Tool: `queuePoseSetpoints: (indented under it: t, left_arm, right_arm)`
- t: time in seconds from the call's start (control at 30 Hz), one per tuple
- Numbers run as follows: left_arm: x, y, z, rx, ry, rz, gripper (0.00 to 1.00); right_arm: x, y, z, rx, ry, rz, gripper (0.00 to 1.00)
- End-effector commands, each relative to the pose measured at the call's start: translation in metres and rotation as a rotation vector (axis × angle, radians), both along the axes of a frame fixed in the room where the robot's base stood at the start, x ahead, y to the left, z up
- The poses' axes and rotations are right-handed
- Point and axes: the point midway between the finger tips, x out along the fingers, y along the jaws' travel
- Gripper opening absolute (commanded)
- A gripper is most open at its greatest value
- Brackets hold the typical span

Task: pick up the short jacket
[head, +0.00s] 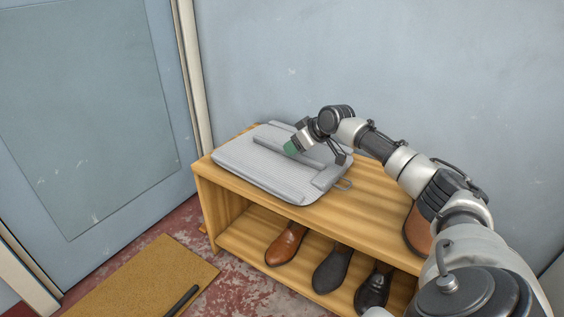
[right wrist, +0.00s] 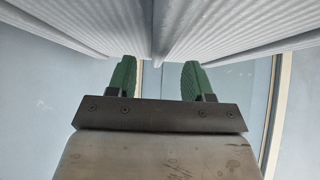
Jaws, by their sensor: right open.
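The short jacket appears to be the light grey ribbed garment (head: 258,166) lying flat on top of the wooden bench. The ribbed grey cloth (right wrist: 215,25) fills the top of that view, close to the fingertips. Whether they touch it I cannot tell. My left gripper is out of view.
A tan mat (head: 150,278) lies on the floor near the door (head: 90,110).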

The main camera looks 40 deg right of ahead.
Motion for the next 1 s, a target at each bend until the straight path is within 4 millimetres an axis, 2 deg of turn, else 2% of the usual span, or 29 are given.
queuePoseSetpoints:
  t: [0.03,0.17,0.5,0.57,0.83,1.0]
  left_arm:
    - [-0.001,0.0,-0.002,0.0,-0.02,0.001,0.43]
    - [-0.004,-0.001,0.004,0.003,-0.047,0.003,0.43]
    - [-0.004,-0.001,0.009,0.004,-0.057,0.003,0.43]
    - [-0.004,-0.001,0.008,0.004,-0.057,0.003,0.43]
    - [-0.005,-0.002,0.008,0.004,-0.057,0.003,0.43]
    - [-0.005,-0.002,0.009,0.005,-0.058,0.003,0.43]
  right_arm:
    - [0.005,0.002,-0.009,0.001,-0.003,0.001,0.51]
    - [0.015,0.003,-0.018,0.002,-0.003,0.0,0.51]
    - [0.02,0.004,-0.02,-0.001,0.0,0.0,0.51]
    - [0.019,0.004,-0.02,-0.001,0.0,0.0,0.43]
    - [0.019,0.004,-0.02,-0.001,-0.001,0.0,0.02]
    - [0.02,0.003,-0.018,0.0,-0.005,0.0,0.0]
